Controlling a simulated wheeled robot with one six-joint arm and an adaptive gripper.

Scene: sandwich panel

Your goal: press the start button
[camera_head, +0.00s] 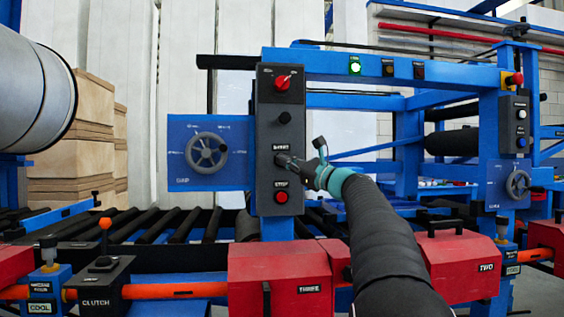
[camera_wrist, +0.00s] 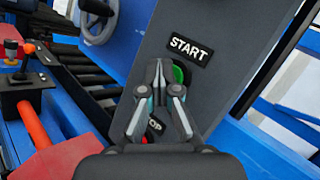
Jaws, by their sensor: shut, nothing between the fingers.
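The dark control panel (camera_head: 265,150) stands upright on the blue frame, with a START label (camera_head: 281,147) near its middle. In the wrist view the green start button (camera_wrist: 179,74) sits just below the START label (camera_wrist: 188,48), partly hidden behind my fingers. In the head view my gripper hides the button. My gripper (camera_wrist: 159,66) is shut and empty, its fingertips in front of the button's left part. It also reaches the panel from the right in the head view (camera_head: 284,160). I cannot tell whether the tips touch the button.
A red stop button (camera_head: 281,197) sits below my gripper, and a red knob (camera_head: 282,83) is higher on the panel. A handwheel (camera_head: 206,151) is to the left. Red boxes (camera_head: 280,275) stand in front.

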